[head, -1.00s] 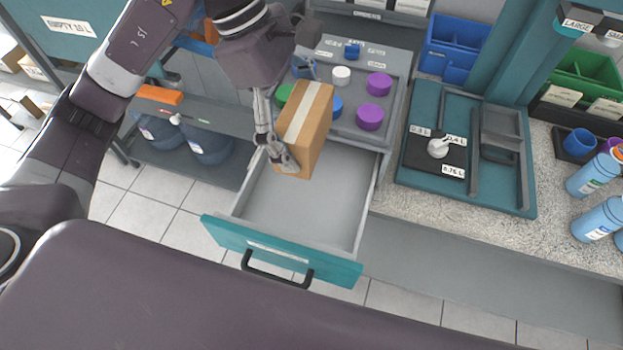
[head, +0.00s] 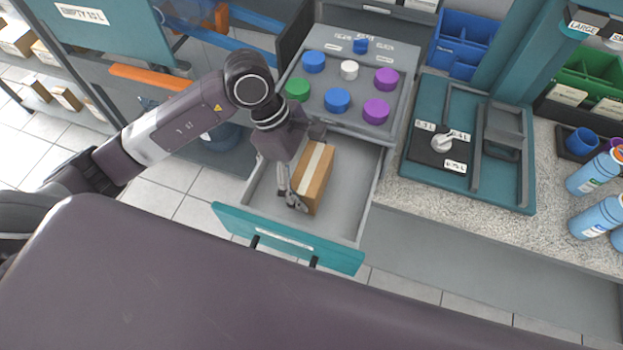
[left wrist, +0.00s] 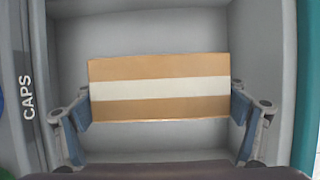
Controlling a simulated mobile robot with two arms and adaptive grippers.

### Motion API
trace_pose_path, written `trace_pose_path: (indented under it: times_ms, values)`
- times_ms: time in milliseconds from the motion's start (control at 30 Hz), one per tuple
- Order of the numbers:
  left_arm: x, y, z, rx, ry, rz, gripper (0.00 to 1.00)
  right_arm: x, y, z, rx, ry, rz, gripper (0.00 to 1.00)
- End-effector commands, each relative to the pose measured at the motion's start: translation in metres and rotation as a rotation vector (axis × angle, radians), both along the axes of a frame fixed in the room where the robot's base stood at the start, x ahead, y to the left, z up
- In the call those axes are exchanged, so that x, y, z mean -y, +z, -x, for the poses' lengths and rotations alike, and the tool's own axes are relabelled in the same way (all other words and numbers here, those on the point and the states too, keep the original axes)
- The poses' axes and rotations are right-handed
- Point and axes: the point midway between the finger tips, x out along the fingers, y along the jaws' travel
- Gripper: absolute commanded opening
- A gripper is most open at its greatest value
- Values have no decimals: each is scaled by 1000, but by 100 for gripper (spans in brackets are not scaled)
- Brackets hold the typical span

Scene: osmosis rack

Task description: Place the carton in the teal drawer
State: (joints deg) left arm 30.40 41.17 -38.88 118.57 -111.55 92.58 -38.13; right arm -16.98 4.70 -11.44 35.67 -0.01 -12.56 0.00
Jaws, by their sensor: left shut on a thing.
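The carton (head: 314,177) is a brown box with a white tape stripe. It is inside the open teal-fronted drawer (head: 345,215), near the left part of the interior. My left gripper (head: 296,185) is shut on the carton. In the left wrist view the carton (left wrist: 158,88) lies between the two fingers, one at each end, with the grey drawer floor (left wrist: 140,35) around it. I cannot tell whether the carton touches the floor. The teal drawer front (head: 285,240) faces me. My right gripper is not in view.
A grey tray (head: 350,115) with blue, green, white and purple caps sits above and behind the drawer. A speckled counter (head: 450,200) with a teal board (head: 500,195) is to the right. Free floor room shows in the drawer's right part.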

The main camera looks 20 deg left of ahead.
Motion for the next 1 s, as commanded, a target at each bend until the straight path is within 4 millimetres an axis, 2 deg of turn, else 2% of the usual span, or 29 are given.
trace_pose_path:
  times_ms: [100,167,533,567,600,633,1000]
  values:
    - [1,-17,1,-6,1,2,60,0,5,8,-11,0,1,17]
    - [1,-22,1,-3,1,2,60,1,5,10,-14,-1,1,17]
    - [0,-28,0,1,0,1,60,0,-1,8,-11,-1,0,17]
    - [0,-26,0,0,1,1,93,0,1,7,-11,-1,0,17]
    - [0,-26,0,0,1,1,98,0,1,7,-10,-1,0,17]
    - [0,-26,0,0,1,1,100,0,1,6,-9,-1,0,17]
    - [0,-23,0,-1,1,1,100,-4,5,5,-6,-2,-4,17]
